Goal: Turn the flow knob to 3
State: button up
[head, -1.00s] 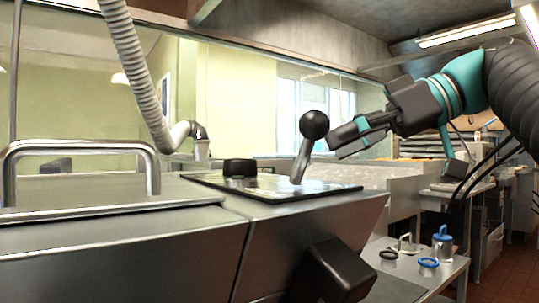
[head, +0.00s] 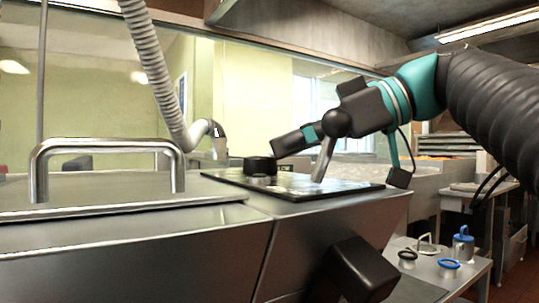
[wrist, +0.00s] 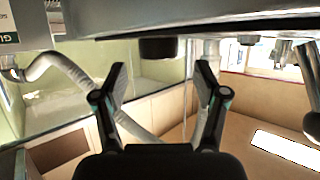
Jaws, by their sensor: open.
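A short black knob (head: 260,166) stands on the dark panel (head: 300,188) on top of the steel machine; no scale or number on it is readable. In the wrist view, which looks upside down, the knob (wrist: 158,48) hangs from the top edge, roughly centred beyond the fingertips. My gripper (head: 283,145) is just above and to the right of the knob in the head view, apart from it. In the wrist view my gripper (wrist: 161,73) has its two fingers spread with nothing between them.
A lever (head: 325,158) with a black ball (head: 337,123) rises from the panel, in front of my gripper in the head view. A steel handle (head: 108,146) and a ribbed hose (head: 155,65) are at left. A bigger black block (head: 358,270) juts from the machine's front.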

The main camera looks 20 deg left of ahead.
aim_at(260, 165)
jog(key=shift+x, duration=1.85)
